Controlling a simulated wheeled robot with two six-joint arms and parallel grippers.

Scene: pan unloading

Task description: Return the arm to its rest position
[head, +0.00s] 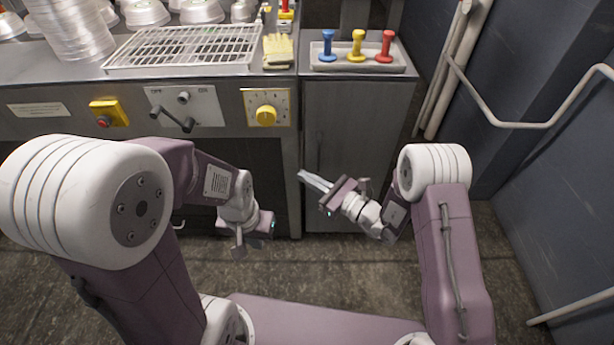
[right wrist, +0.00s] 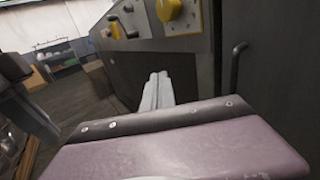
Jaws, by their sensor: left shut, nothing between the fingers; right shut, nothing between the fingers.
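My left gripper (head: 239,249) hangs low in front of the counter in the head view, pointing down, shut and empty. My right gripper (head: 306,178) is in front of the grey cabinet, its fingers together and pointing to the upper left, with nothing between them. Its closed fingers (right wrist: 157,92) also show in the right wrist view, in front of the counter's front panel. Both arms are bent and held close to my body, clear of the counter top.
A tray (head: 316,66) holds blue, yellow and red knobbed pieces. A yellow dial (head: 266,115) and a lever (head: 173,120) stick out of the front panel. A wall rail (head: 520,124) is at right.

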